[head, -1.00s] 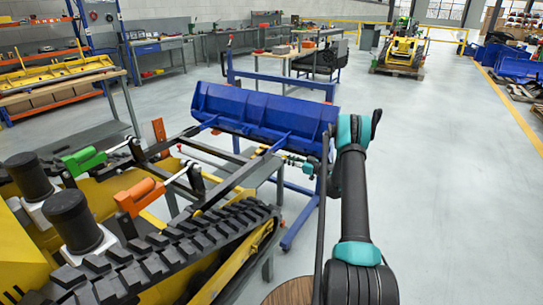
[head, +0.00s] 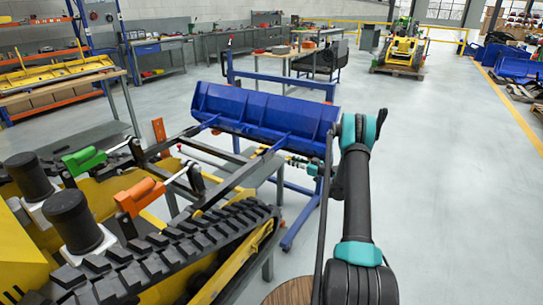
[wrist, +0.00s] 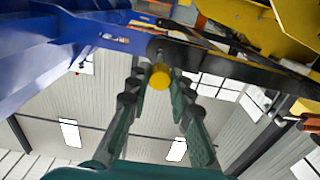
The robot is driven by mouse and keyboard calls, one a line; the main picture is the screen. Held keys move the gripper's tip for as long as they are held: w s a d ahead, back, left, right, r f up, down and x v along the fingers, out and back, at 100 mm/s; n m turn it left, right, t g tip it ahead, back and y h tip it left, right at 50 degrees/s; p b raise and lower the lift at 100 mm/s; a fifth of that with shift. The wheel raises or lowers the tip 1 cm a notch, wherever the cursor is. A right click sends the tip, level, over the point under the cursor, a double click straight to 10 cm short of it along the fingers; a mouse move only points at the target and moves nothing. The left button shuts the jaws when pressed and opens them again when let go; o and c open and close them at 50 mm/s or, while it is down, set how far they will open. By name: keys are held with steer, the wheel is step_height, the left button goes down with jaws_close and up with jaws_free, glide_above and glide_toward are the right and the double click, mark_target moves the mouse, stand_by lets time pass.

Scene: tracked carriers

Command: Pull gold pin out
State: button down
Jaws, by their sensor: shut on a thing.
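The gold pin (wrist: 160,77) shows its round end in the wrist view, between the two teal fingers of my gripper (wrist: 158,85). The fingers are shut on it. Behind it is the end of a black link arm (wrist: 188,54), beside the blue bucket (wrist: 60,50). I cannot tell how much of the pin sits inside the joint. In the head view, my gripper (head: 290,158) reaches from the right to the joint area behind the blue bucket (head: 262,116); the pin is too small to make out there.
A yellow tracked carrier (head: 232,268) with a black track fills the lower left. Green (head: 84,161) and orange (head: 140,194) clamp-like parts stand on it. A blue stand (head: 300,215) is below the bucket. The floor on the right is open.

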steer(key=shift+v, duration=1.75)
steer(key=c, duration=2)
jaws_free()
jaws_close()
